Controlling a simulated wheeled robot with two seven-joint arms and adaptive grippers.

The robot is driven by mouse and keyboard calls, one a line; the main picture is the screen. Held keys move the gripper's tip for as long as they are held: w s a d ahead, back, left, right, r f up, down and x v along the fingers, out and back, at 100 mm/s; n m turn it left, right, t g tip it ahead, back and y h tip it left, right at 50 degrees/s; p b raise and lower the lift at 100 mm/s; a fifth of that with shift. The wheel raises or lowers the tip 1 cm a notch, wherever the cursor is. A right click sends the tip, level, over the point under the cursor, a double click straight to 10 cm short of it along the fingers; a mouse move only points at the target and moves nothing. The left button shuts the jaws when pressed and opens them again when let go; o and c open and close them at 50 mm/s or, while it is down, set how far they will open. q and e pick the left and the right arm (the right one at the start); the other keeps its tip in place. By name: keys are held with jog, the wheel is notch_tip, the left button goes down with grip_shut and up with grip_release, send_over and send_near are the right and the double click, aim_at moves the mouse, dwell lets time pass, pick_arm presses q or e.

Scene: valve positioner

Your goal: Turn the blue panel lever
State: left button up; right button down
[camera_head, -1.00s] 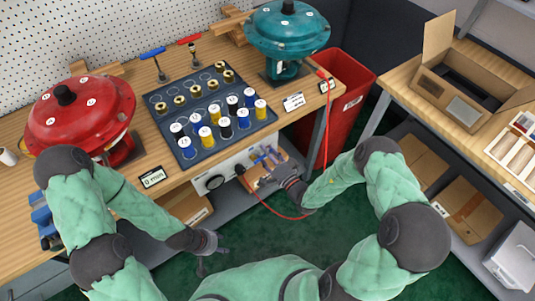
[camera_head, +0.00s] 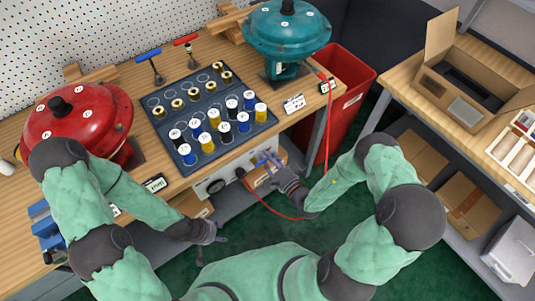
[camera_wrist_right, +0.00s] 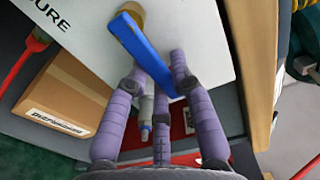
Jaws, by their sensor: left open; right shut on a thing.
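The blue panel lever (camera_wrist_right: 143,52) pivots on a brass-coloured fitting on a pale panel (camera_wrist_right: 77,21). It slants down and to the right in the right wrist view. My right gripper (camera_wrist_right: 161,65) is shut on it, one purple finger on each side, with the lever's free end reaching down between them. In the head view my right gripper (camera_head: 268,163) is at the front of the panel (camera_head: 216,184) below the bench edge; the lever is hard to tell from the fingers there. My left gripper (camera_head: 220,240) is open and empty, low over the green floor.
A bench (camera_head: 127,62) carries a red actuator (camera_head: 85,120), a teal actuator (camera_head: 287,30) and a dark tray (camera_head: 181,83) of fittings and spools. A red hose (camera_head: 264,207) hangs from the panel. A cardboard box (camera_wrist_right: 62,102) sits below it. A red bin (camera_head: 347,107) stands behind.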

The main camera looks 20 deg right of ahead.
jog(key=shift+f, duration=0.1)
dwell(0.3)
jog(key=c, duration=1)
grip_release()
jog(key=shift+c, duration=0.2)
jog(key=v, duration=1.2)
